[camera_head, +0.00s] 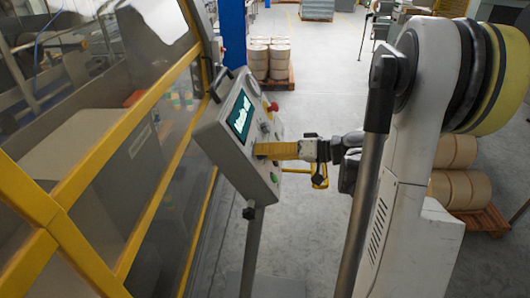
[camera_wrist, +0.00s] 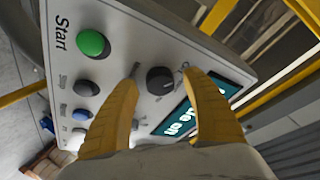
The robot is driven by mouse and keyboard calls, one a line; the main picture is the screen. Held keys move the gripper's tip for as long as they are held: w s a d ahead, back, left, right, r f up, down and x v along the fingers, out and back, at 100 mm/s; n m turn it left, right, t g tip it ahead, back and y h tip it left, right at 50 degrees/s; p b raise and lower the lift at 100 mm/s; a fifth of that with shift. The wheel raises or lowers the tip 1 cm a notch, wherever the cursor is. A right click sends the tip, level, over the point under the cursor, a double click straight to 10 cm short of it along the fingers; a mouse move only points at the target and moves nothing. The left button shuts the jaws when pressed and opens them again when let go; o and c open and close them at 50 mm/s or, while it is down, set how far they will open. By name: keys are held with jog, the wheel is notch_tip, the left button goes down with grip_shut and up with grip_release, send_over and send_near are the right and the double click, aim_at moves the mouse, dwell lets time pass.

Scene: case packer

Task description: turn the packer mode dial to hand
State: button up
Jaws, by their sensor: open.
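The control panel (camera_head: 212,142) of the packer stands on a post at mid-picture in the head view, tilted. In the wrist view the panel (camera_wrist: 117,43) fills the middle. A round black dial (camera_wrist: 159,80) sits on it beside the lit screen (camera_wrist: 172,122). My gripper (camera_wrist: 160,76) is open, with one yellow finger on each side of the dial in the picture. I cannot tell whether they touch it. In the head view my gripper (camera_head: 262,150) reaches the panel face from the right, and its fingers cover part of it. The dial's mode marks are not readable.
A green button (camera_wrist: 93,43) labelled Start and several smaller buttons (camera_wrist: 86,88) are near my fingers. A red button (camera_head: 273,107) is on the panel's upper edge. Yellow-framed guarding (camera_head: 130,150) stands left. Rolls on pallets (camera_head: 268,62) stand behind. The floor between is clear.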

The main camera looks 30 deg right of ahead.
jog(key=c, duration=1.2)
jog(key=shift+m, duration=0.5)
jog(key=m+h+b, duration=0.1)
jog(key=m, duration=0.3)
jog(key=shift+h, duration=0.3)
jog(key=m, duration=0.2)
jog(key=m+g+h, duration=0.1)
jog(key=m, duration=0.2)
jog(key=shift+r+h, duration=0.1)
jog(key=shift+h, duration=0.2)
jog(key=shift+m, duration=0.3)
